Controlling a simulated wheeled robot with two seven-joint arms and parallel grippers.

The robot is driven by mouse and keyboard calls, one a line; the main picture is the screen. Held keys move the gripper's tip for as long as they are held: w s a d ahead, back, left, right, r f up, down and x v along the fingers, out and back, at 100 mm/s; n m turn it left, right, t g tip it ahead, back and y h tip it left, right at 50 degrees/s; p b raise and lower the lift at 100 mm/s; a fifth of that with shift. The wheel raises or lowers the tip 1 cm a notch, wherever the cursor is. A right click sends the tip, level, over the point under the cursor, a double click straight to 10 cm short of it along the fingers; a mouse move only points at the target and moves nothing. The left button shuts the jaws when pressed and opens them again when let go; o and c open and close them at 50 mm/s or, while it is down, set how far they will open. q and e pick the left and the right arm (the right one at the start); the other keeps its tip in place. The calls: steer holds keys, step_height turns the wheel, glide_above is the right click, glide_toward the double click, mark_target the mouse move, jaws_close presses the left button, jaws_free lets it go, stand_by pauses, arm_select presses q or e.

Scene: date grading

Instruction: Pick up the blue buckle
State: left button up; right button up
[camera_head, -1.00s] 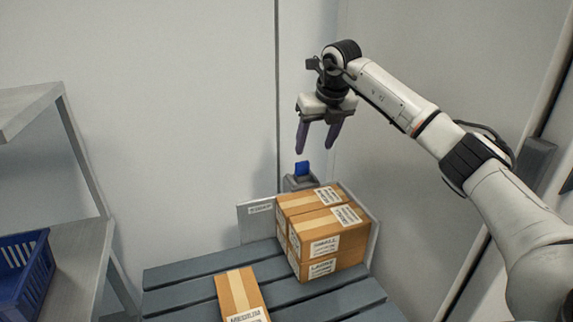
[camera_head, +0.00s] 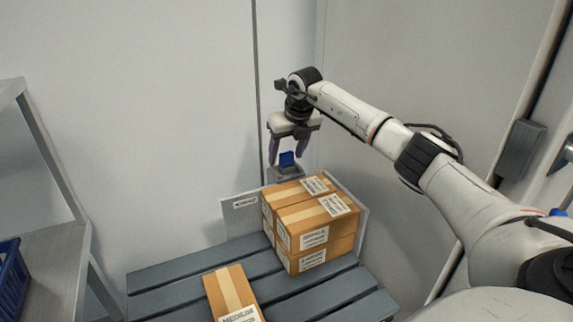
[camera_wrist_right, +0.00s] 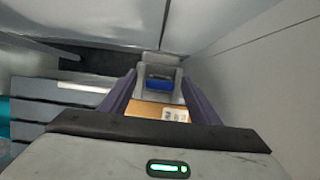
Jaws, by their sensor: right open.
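The blue buckle (camera_head: 287,159) sits in a small grey holder (camera_head: 287,174) behind the stacked boxes. My right gripper (camera_head: 286,161) is open, pointing down, with its purple fingers on either side of the buckle in the head view. In the right wrist view the buckle (camera_wrist_right: 160,84) shows beyond the gap between the fingers (camera_wrist_right: 160,95), in its grey holder. I cannot tell whether the fingers touch it. My left gripper is not in view.
Stacked cardboard boxes (camera_head: 312,225) stand on a grey slatted pallet (camera_head: 180,267), just in front of the holder. Another box (camera_head: 231,292) lies nearer on the pallet. Walls close in behind and to the right. A shelf with a blue crate (camera_head: 12,280) is at left.

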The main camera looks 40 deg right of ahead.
steer(key=shift+w, duration=0.1)
steer(key=c, duration=1.2)
